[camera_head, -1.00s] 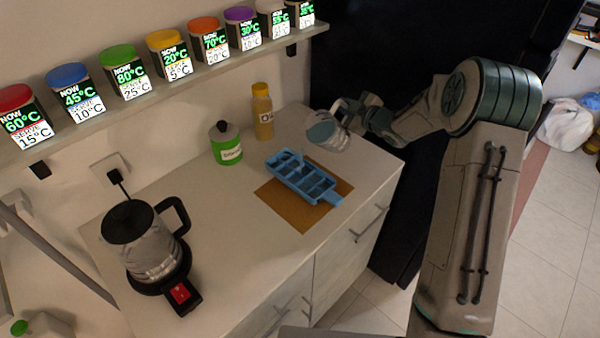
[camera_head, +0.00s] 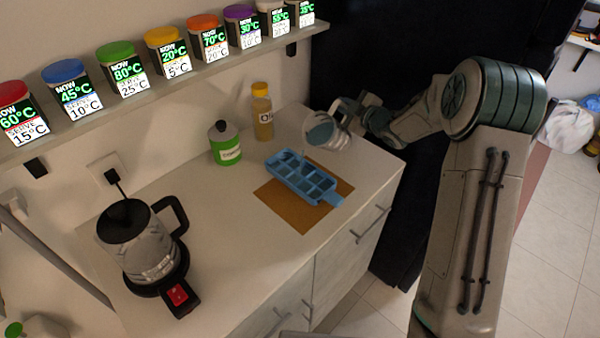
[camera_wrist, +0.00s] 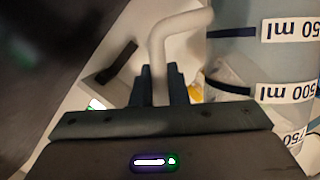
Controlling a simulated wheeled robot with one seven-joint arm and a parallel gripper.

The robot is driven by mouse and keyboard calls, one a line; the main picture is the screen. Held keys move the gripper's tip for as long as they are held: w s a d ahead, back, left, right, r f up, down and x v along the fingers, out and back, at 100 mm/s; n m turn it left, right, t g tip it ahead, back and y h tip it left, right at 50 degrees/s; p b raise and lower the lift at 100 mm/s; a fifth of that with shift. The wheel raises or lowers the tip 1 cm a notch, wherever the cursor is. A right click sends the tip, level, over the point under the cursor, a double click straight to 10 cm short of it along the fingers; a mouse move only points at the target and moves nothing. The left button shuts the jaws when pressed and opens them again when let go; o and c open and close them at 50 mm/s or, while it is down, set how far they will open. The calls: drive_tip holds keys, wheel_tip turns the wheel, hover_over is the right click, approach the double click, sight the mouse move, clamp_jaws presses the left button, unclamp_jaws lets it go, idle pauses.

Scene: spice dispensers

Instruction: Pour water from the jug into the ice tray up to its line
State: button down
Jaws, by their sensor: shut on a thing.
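The jug (camera_head: 322,131) is clear with water in it and hangs tilted above the counter, its mouth toward the ice tray. My gripper (camera_head: 366,108) is shut on the jug's handle; the wrist view shows the pale handle (camera_wrist: 160,50) between the dark fingers and the jug's wall with volume labels (camera_wrist: 285,91), which read upside down. The blue ice tray (camera_head: 303,180) lies on a brown mat (camera_head: 290,212), below and left of the jug. Some cells look darker at the bottom, but its line and water level are too small to tell. No stream shows now.
A kettle (camera_head: 142,240) on its base stands at the front left of the counter. A green jar (camera_head: 225,145) and a yellow bottle (camera_head: 262,112) stand behind the tray. A shelf (camera_head: 190,82) holds several labelled dispensers. Bare counter lies between kettle and mat.

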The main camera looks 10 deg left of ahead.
drive_tip(key=shift+s+a+r+n+b, duration=0.25)
drive_tip(key=shift+n+b, duration=0.25)
drive_tip(key=shift+b, duration=0.55)
idle(1.0)
drive_tip(key=p, duration=0.3)
drive_tip(key=shift+w+d+r+m, duration=0.2)
drive_tip(key=shift+w+r+m, duration=0.05)
drive_tip(key=shift+r+m, duration=0.15)
drive_tip(key=w+d+m+p, duration=0.1)
drive_tip(key=p, duration=0.2)
drive_tip(key=shift+f+p, duration=0.35)
drive_tip(key=shift+w+d+f+m+g+p, duration=0.3)
drive_tip(key=shift+w+m+g+p, duration=0.15)
drive_tip(key=shift+p, duration=0.25)
drive_tip(key=shift+f, duration=0.45)
